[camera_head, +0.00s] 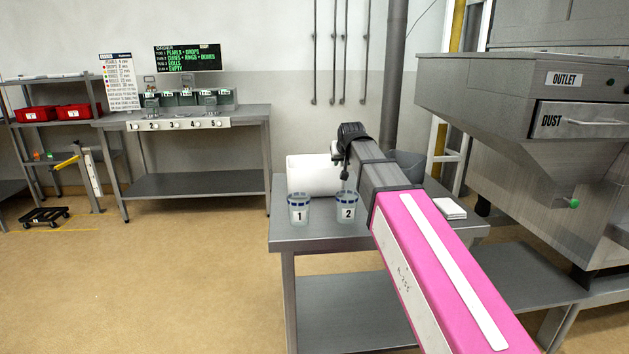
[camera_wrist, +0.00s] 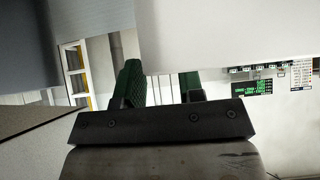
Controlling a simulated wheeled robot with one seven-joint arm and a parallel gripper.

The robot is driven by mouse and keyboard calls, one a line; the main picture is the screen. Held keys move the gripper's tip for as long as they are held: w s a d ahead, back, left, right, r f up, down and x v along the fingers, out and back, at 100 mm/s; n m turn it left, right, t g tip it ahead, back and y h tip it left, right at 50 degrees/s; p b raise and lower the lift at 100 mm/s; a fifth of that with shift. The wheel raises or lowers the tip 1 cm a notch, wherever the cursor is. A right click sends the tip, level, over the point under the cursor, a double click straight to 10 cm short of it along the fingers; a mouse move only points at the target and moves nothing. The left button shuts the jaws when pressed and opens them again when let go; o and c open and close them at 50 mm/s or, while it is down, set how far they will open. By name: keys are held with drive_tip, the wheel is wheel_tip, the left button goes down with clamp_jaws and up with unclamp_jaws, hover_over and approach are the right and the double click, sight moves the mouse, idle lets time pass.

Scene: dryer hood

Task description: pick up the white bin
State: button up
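The white bin (camera_head: 312,175) stands on the grey table, behind two numbered cups. My gripper (camera_head: 343,160) is at the bin's right side near its top edge, with my arm covering part of the view there. In the wrist view, a large white surface, apparently the bin (camera_wrist: 225,35), fills the upper right. My gripper's two dark green fingers (camera_wrist: 162,88) are apart, with background visible between them. The right finger's tip is hidden behind the white surface. I cannot tell whether either finger touches the bin.
Cup 1 (camera_head: 299,210) and cup 2 (camera_head: 347,207) stand at the table's (camera_head: 315,236) front. A grey bin (camera_head: 409,166) is behind my arm, and a white stack (camera_head: 450,208) lies to the right. The dryer hood (camera_head: 530,110) overhangs the right.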

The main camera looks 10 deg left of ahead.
drive_tip(key=shift+x, duration=1)
clamp_jaws()
idle(0.6)
